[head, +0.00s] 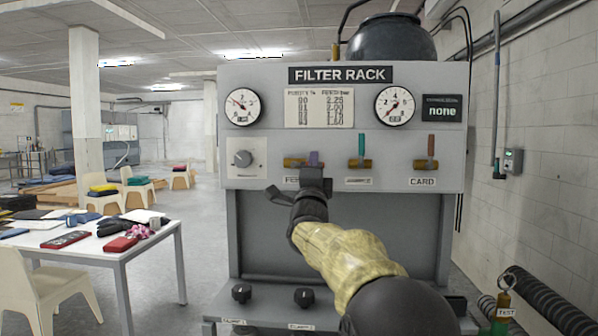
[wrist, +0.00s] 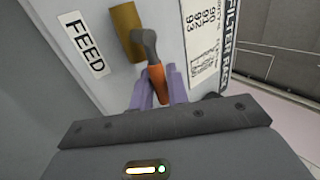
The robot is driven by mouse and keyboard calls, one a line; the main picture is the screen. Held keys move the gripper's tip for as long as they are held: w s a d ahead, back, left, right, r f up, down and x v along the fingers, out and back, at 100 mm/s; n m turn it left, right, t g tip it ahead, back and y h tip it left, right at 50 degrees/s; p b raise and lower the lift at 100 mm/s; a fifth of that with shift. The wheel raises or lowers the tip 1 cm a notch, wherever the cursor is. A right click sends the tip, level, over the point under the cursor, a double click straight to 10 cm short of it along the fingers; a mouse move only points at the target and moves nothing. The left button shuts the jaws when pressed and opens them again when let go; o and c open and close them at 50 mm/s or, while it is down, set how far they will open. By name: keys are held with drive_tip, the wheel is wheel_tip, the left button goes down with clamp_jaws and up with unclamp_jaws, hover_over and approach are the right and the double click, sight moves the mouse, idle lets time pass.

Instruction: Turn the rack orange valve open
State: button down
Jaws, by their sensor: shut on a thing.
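The filter rack (head: 340,76) stands ahead with a row of brass valves. The left valve, above the FEED label (wrist: 84,42), has a brass body (head: 293,162), also in the wrist view (wrist: 127,27). Its grey lever ends in an orange grip (wrist: 157,87). My gripper (head: 314,160) is at this valve. In the wrist view its purple fingers (wrist: 158,90) are shut on the orange grip, one on each side. In the head view my gripper hides the grip and part of the FEED label.
The middle valve has a green lever (head: 361,147) pointing up. The CARD valve's reddish-brown lever (head: 431,145) also points up. A grey knob (head: 243,158) is left of FEED. Gauges (head: 242,106) sit above. A cluttered table (head: 95,243) stands left.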

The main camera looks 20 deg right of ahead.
drive_tip(key=shift+f, duration=0.25)
drive_tip(key=c, duration=1.5)
unclamp_jaws()
drive_tip(key=shift+c, duration=0.2)
drive_tip(key=shift+o, duration=0.5)
drive_tip(key=shift+r, duration=0.1)
drive_tip(key=b+v, duration=0.4)
drive_tip(key=v, duration=1.3)
drive_tip(key=shift+a+b, duration=0.2)
drive_tip(key=shift+b, duration=0.2)
drive_tip(key=shift+s, duration=0.1)
